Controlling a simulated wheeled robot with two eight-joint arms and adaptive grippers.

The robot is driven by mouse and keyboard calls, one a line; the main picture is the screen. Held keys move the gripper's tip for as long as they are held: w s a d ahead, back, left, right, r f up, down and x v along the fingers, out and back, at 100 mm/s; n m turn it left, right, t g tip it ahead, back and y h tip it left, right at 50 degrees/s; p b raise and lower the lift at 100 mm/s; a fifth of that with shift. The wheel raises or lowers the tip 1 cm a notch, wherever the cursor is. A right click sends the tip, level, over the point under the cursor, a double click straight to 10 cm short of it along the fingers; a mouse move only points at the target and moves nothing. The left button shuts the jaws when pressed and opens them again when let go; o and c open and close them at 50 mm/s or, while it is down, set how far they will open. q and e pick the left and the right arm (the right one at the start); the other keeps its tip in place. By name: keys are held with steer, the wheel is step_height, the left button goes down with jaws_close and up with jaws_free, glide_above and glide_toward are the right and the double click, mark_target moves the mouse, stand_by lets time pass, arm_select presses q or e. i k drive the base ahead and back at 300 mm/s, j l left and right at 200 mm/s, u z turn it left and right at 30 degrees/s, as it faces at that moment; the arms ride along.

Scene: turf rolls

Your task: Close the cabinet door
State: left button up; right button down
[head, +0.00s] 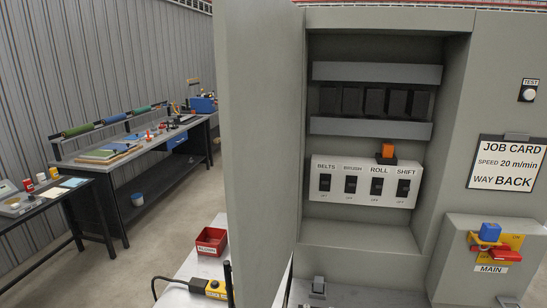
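The cabinet door (262,140) is a grey panel hinged at the left of the cabinet (452,130) opening. It stands wide open and swings out toward me. Inside the cabinet is a white switch panel (365,187) with switches labelled BELTS, ROLL and SHIFT, and one more label that is hard to read.
A red bin (211,241) and a yellow box (216,288) with a black cable are on a light surface left of the door. A MAIN switch box (487,252) sticks out at right, below a job card (507,164). Workbenches (140,148) stand along the left wall.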

mark_target(258, 43)
steer(key=i+j+z, duration=0.15)
steer(key=j+z, duration=0.15)
steer(key=i+j+z, duration=0.1)
steer(key=j+z, duration=0.2)
steer(key=j, duration=0.2)
steer(key=j+z, duration=0.3)
steer(key=j, duration=0.15)
steer(key=k+z, duration=0.1)
steer(key=k, duration=0.15)
